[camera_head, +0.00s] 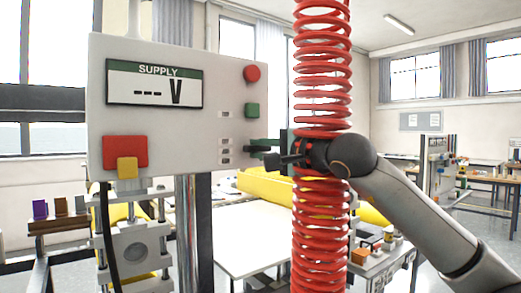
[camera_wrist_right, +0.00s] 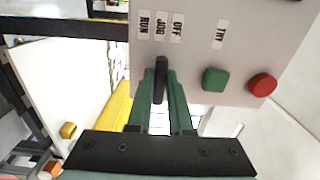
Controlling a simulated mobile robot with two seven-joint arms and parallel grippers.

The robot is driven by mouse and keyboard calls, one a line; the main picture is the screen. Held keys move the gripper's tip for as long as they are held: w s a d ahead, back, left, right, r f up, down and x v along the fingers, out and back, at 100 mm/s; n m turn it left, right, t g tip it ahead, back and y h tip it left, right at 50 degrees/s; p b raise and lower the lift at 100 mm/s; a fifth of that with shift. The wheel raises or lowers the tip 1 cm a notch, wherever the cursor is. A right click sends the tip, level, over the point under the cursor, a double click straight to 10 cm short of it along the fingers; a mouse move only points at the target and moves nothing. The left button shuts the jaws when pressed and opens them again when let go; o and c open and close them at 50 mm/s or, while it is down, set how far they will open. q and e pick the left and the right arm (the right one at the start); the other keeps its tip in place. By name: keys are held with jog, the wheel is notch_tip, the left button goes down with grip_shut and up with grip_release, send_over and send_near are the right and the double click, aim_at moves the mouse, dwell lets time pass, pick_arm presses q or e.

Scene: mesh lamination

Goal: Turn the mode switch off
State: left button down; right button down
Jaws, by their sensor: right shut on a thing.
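The mode switch is a black lever (camera_wrist_right: 161,80) on the side of the grey control panel (camera_head: 222,75). In the right wrist view it stands below the labels RUN, JOG and OFF, its upper end nearest the JOG label (camera_wrist_right: 160,27). My right gripper (camera_head: 262,149) reaches the panel's right edge from the right. Its green fingers (camera_wrist_right: 160,85) stand on both sides of the lever and are shut on it. In the head view the lever is mostly hidden by the fingers. My left gripper is not in view.
A green button (camera_wrist_right: 215,79) and a red button (camera_wrist_right: 262,85) sit beside the lever. The panel's SUPPLY display (camera_head: 154,84) shows dashes and V. A red coiled hose (camera_head: 322,80) hangs in front of my right gripper. A white tabletop (camera_head: 235,235) lies behind.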

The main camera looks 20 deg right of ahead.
jog(key=c, duration=0.8)
grip_release()
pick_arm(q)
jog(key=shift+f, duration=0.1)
pick_arm(e)
jog(key=shift+s, duration=0.1)
jog(key=shift+s+d, duration=0.1)
jog(key=shift+s, duration=0.15)
pick_arm(q)
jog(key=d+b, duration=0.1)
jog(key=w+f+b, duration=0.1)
jog(key=b, duration=0.1)
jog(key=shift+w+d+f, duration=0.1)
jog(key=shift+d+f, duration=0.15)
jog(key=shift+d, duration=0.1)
pick_arm(e)
jog(key=v, duration=1.1)
jog(key=shift+s+d, duration=0.1)
jog(key=shift+s, duration=0.3)
